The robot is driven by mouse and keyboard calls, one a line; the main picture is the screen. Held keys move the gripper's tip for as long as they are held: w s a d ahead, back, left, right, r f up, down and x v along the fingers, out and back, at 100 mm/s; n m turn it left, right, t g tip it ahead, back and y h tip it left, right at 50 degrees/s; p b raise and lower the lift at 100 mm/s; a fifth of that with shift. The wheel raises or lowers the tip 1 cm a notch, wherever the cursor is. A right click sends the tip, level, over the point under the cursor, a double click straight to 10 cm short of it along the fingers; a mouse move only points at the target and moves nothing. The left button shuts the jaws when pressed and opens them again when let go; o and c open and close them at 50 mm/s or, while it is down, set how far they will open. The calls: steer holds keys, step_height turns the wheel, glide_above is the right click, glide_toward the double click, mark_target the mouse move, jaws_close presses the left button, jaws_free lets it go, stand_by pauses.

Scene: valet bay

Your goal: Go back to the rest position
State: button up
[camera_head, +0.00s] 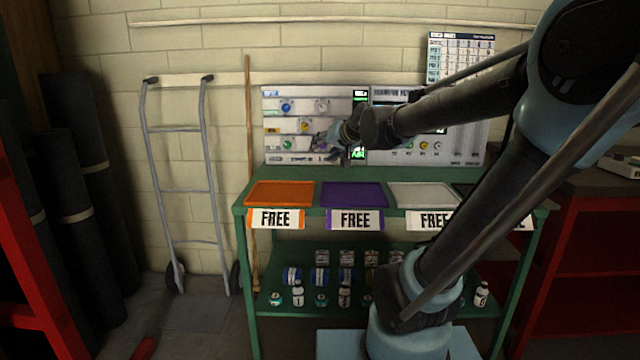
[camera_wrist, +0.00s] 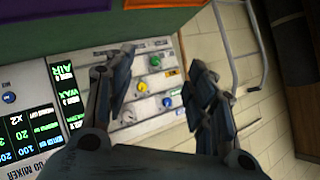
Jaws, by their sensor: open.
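My gripper (camera_head: 330,146) is open and hovers in front of the wall control panel (camera_head: 275,157), at its lower middle in the head view. In the wrist view my gripper (camera_wrist: 160,78) has its two fingers apart with nothing between them. The panel's yellow knob (camera_wrist: 155,60), green knob (camera_wrist: 171,76) and blue knob (camera_wrist: 165,102) show behind the gap between the fingers. Whether a fingertip touches the panel cannot be told. My arm hides part of the panel's right half in the head view.
A green bench (camera_head: 240,206) stands below the panel. It bears an orange tray (camera_head: 280,194), a purple tray (camera_head: 354,195) and a white tray (camera_head: 423,195), all empty. Bottles and cans fill the lower shelf. A hand truck (camera_head: 180,190) leans on the wall at left; red shelving (camera_head: 585,270) stands right.

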steer(key=s+d+f+g+h, duration=0.3)
steer(key=s+d+f, duration=0.5)
steer(key=s+f, duration=0.3)
steer(key=s+d+f+g+h, duration=0.3)
steer(key=s+d+f, duration=0.6)
steer(key=s, duration=0.8)
step_height(320, 180, down, 3)
steer(key=shift+s+d+f+g, duration=0.1)
steer(key=shift+s+d+g, duration=0.15)
steer(key=shift+g, duration=0.85)
steer(key=shift+w, duration=0.1)
steer(key=shift+w+f, duration=0.2)
steer(key=shift+w, duration=0.25)
